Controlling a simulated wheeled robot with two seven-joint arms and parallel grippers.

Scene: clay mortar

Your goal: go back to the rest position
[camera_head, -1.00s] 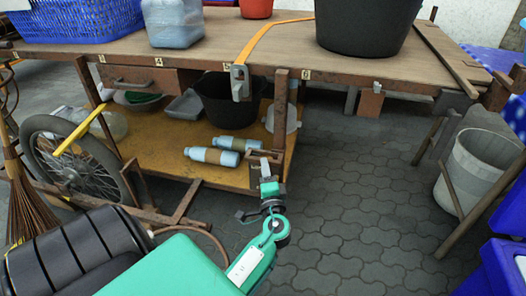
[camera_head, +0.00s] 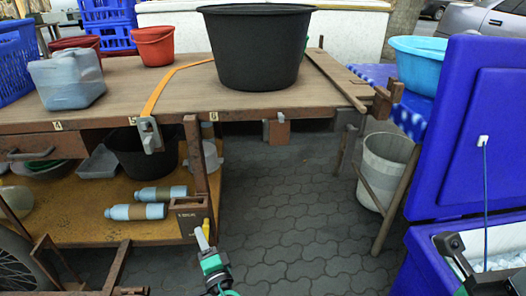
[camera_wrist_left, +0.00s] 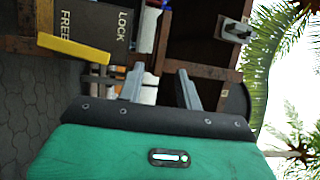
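My left gripper (camera_head: 203,240) shows at the lower middle of the head view, just below a brown box (camera_head: 190,216) with a yellow lever (camera_head: 206,228) on the bench leg. In the left wrist view its two grey fingers (camera_wrist_left: 158,88) stand apart with nothing held between them. The box (camera_wrist_left: 92,22) shows there with the words LOCK and FREE, and the yellow lever (camera_wrist_left: 73,47) lies left of the fingers. Part of my right gripper (camera_head: 460,262) shows at the lower right edge, over the blue cooler; its fingers are not clear.
A wooden bench (camera_head: 190,85) bears a black tub (camera_head: 258,50), a red bucket (camera_head: 154,46) and a canister (camera_head: 68,80). Two bottles (camera_head: 136,211) lie on the lower shelf. A white bucket (camera_head: 385,168) and an open blue cooler (camera_head: 470,130) stand right. The paved floor between is clear.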

